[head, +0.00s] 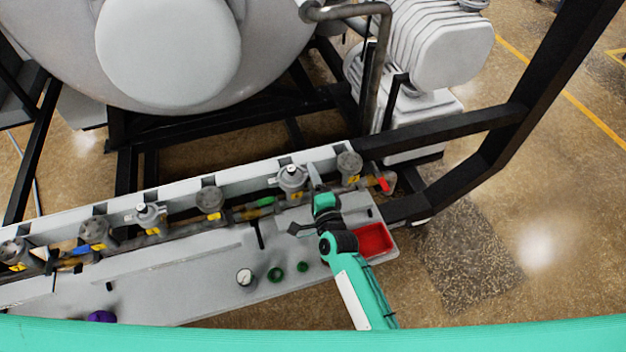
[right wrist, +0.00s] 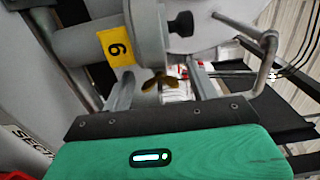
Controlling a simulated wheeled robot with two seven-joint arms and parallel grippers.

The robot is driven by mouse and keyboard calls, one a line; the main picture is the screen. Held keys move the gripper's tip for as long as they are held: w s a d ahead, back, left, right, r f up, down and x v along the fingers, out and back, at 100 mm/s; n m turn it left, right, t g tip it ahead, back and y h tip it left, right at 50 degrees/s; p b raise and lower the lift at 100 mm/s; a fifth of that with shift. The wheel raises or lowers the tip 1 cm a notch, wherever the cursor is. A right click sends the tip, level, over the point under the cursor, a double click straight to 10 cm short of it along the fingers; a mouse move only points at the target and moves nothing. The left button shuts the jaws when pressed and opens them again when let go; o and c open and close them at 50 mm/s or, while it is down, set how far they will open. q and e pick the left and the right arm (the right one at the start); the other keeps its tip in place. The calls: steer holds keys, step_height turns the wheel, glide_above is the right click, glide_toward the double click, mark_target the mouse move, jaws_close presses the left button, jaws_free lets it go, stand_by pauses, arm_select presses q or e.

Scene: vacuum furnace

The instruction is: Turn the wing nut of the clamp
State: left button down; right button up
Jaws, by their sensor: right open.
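In the right wrist view a small brass wing nut (right wrist: 158,82) sits below a grey pipe fitting with a yellow label marked 6 (right wrist: 116,47). My right gripper (right wrist: 162,72) is open, with one grey finger on each side of the wing nut. I cannot tell whether either finger touches it. In the head view my right gripper (head: 314,177) reaches in at the row of valves, between two grey valve bodies (head: 292,177) (head: 349,164). The wing nut and clamp cannot be made out there. My left gripper is not in view.
A red tray (head: 374,241) lies on the grey bench (head: 200,275) right of my arm. A gauge (head: 246,277), green rings (head: 275,274) and a purple item (head: 102,316) lie to the left. A black frame post (head: 505,140) stands at the right. A bent rod (right wrist: 265,55) is near my gripper.

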steer(key=c, duration=1)
steer(key=shift+n, duration=2.1)
steer(key=o, duration=1)
